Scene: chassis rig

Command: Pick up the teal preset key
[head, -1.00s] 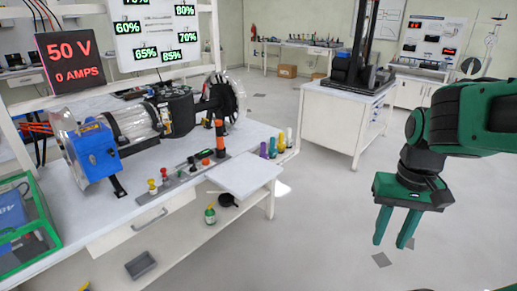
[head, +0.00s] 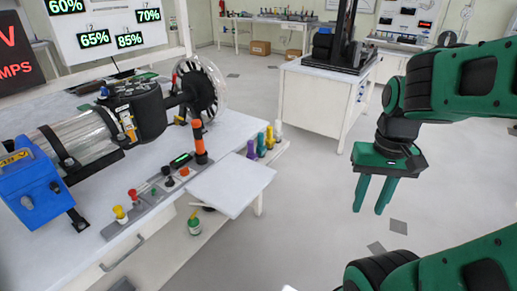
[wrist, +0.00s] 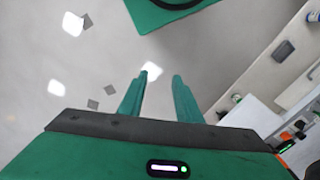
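A teal key (head: 261,145) stands upright in a short row of coloured pieces at the bench's right edge, between a purple piece (head: 251,149) and a yellow one (head: 269,138). My gripper (head: 369,210) hangs pointing down over open floor, well to the right of the row and apart from it. Its two green fingers are spread with nothing between them; they also show in the wrist view (wrist: 157,110). I cannot make out the teal key in the wrist view.
The white bench (head: 226,130) carries a motor rig with a blue block (head: 35,190) and a wheel. A white shelf panel (head: 230,186) juts out before the keys. An orange-black post (head: 200,143) stands beside them. A white cabinet (head: 310,100) is behind. Floor between bench and gripper is clear.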

